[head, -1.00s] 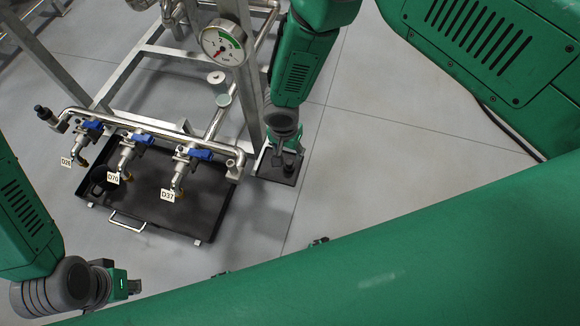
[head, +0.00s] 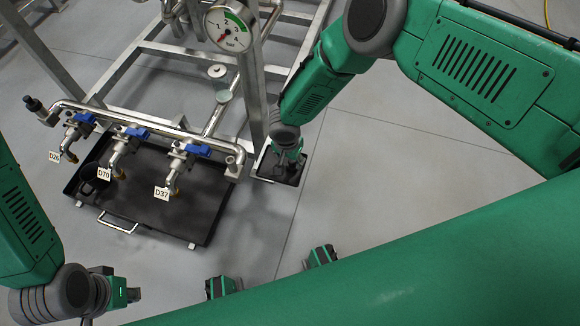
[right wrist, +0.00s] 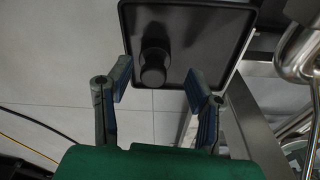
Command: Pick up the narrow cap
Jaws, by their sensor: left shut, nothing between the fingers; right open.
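A black cap (right wrist: 153,70), which appears to be the narrow cap, stands in a small black square tray (right wrist: 205,15) in the right wrist view. In the head view this tray (head: 268,176) lies on the floor beside the skid frame, and my right gripper largely hides what is in it. My right gripper (head: 292,158) points down over the tray. In the right wrist view its fingers (right wrist: 158,82) are open, one on each side of the cap, with space between fingers and cap. My left gripper (head: 133,295) is shut and empty at the lower left.
A skid frame upright (head: 252,95) stands close left of my right gripper. A pipe manifold (head: 150,122) with blue-handled valves tagged D26, D70 and D37 runs above a large black drip tray (head: 190,215). The floor (head: 390,160) right of the small tray is clear.

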